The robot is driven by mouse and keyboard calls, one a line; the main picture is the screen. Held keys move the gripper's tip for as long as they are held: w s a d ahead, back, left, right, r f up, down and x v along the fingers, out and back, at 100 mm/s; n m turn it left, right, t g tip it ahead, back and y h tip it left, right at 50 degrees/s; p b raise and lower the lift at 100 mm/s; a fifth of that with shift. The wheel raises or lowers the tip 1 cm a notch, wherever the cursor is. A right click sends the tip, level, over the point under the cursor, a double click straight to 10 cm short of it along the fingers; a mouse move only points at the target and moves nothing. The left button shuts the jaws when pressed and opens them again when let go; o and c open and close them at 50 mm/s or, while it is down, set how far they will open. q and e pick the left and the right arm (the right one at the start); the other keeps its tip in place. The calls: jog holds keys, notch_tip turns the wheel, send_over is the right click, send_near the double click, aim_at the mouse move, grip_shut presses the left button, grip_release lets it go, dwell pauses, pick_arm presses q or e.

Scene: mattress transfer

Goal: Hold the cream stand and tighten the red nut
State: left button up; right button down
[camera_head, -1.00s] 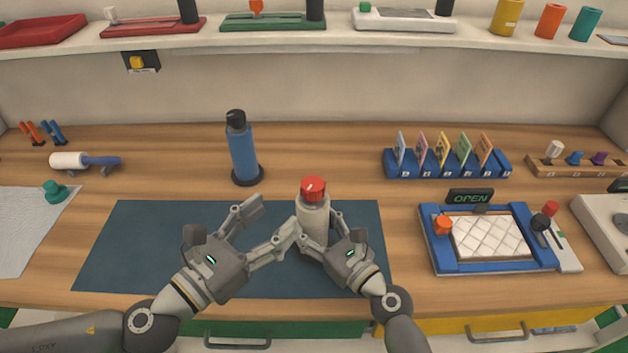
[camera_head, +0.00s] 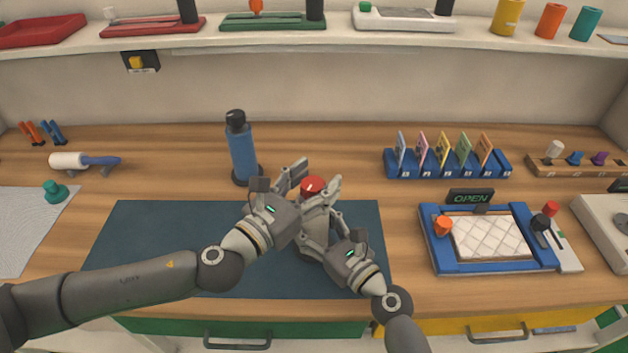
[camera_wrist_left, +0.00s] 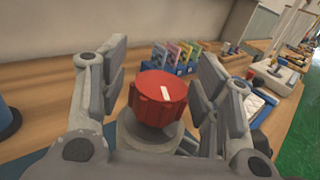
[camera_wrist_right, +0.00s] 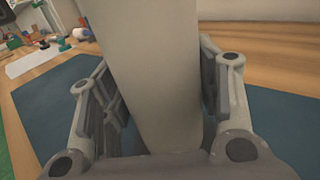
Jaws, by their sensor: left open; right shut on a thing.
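The red nut (camera_head: 312,186) sits on top of the cream stand, which is upright on the dark blue mat (camera_head: 140,250). In the left wrist view the nut (camera_wrist_left: 158,97) has a white mark on top and lies between the open fingers, with a gap on both sides. My left gripper (camera_head: 315,178) is open around the nut. My right gripper (camera_head: 318,222) is shut on the cream stand's body, which fills the middle of the right wrist view (camera_wrist_right: 155,80). In the head view the left gripper and right fingers hide most of the stand.
A blue-framed tray (camera_head: 440,262) with an OPEN sign (camera_head: 470,197) is to the right. A blue card rack (camera_head: 440,168) stands behind it. The left part of the mat is clear.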

pick_arm(q)
jog(key=shift+c, duration=0.5)
jog(key=c, duration=1)
jog(key=shift+o, duration=0.2)
